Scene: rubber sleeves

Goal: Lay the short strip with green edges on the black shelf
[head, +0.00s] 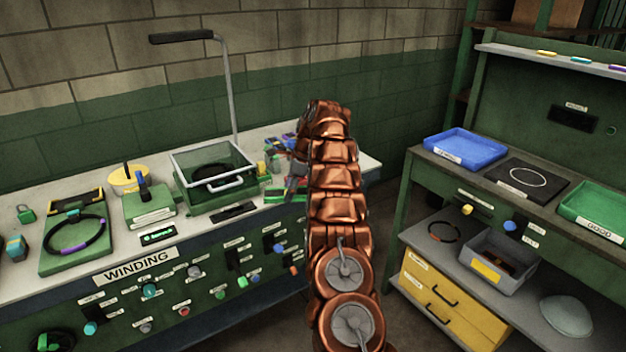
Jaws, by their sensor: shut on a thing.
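My gripper (291,187) is over the right end of the winding bench, mostly hidden behind my copper arm. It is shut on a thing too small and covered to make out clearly. Green-edged pieces (273,195) lie close by its fingers; I cannot tell whether one is the short strip or whether it is in the grip. A small black labelled piece (573,119), shelf-like, is on the green back panel of the right-hand bench. It looks bare, and I cannot tell for sure that it is the black shelf.
The right bench holds a blue tray (464,147), a black plate (508,186) with a pale ring and a green tray (597,206). A pale upper ledge (511,51) carries small coloured pieces. A glass-lidded green box (211,163) and lamp post (229,95) stand left of my gripper.

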